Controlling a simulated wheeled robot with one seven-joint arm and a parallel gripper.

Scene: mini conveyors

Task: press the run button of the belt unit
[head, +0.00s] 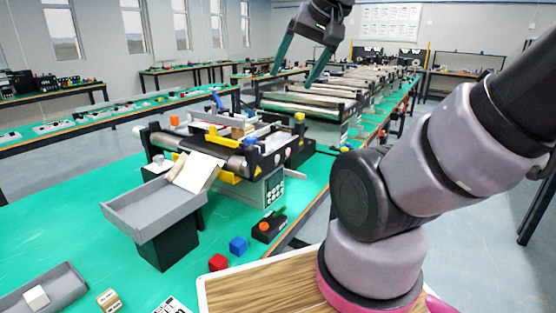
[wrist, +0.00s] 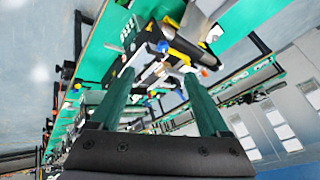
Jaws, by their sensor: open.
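The belt unit (head: 228,150) stands on the green table in the middle of the head view, with a short conveyor, yellow guides and a grey panel with several white round buttons (head: 273,190) on its near side. A small black box (head: 268,230) with an orange button and a green part stands on the table in front of it. I cannot tell which control is the run button. My gripper (head: 294,77) is open and empty, high above and beyond the unit. The wrist view shows its green fingers apart (wrist: 160,76), with the belt unit (wrist: 150,45) seen beyond them.
A grey tray (head: 150,212) on a black stand sits at the unit's left end. A blue cube (head: 238,246) and a red cube (head: 218,262) lie near the black box. A grey bin (head: 45,290) is at front left. More conveyors (head: 330,92) stand behind.

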